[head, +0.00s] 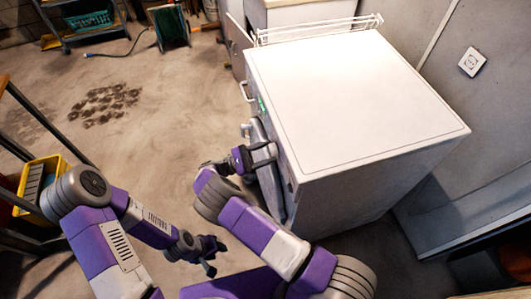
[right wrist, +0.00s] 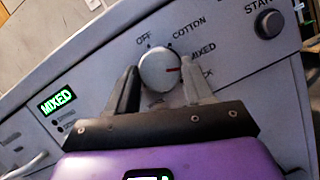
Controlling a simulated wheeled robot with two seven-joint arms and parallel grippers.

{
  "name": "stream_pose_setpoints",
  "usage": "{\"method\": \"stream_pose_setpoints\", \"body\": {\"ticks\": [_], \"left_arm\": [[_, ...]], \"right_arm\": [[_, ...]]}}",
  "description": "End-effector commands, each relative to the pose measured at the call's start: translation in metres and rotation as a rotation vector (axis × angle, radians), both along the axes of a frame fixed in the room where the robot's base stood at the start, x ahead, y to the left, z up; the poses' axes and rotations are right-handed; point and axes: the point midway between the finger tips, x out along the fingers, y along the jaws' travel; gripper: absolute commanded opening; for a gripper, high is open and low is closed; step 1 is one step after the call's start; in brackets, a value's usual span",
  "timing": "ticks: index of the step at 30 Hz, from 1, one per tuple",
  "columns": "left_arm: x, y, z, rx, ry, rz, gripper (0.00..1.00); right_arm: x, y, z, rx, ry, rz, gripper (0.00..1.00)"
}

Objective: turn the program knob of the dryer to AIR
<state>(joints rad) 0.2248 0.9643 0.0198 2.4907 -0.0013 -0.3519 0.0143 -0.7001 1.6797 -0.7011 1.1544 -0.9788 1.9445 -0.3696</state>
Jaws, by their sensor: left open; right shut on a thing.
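The white dryer (head: 352,95) stands right of centre in the head view, its front facing left. In the right wrist view its round pale program knob (right wrist: 158,69) has a red mark pointing at MIXED. The labels OFF, COTTON and MIXED show, with another ending in "CK" partly covered; no AIR label is visible. The green display (right wrist: 58,101) reads MIXED. My right gripper (head: 270,153) is at the dryer's front; in the right wrist view its fingers (right wrist: 158,84) are shut on the knob, one on each side. My left gripper (head: 207,254) is open and empty, low over the floor.
A START button (right wrist: 268,24) sits right of the knob on the panel. A wire rack (head: 320,30) stands behind the dryer. A yellow crate (head: 38,185) is on a shelf at the left. The concrete floor (head: 150,130) left of the dryer is mostly clear.

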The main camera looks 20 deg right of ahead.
Motion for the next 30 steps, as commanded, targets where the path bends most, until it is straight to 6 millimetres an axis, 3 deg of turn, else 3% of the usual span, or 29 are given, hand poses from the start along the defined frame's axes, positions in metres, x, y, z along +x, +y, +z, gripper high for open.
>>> {"method": "stream_pose_setpoints", "body": {"ticks": [30], "left_arm": [[0.0,0.0,0.0001,0.0,0.0,0.0,0.43]], "right_arm": [[0.0063,-0.0003,0.008,0.032,-0.965,-0.001,0.21]]}}
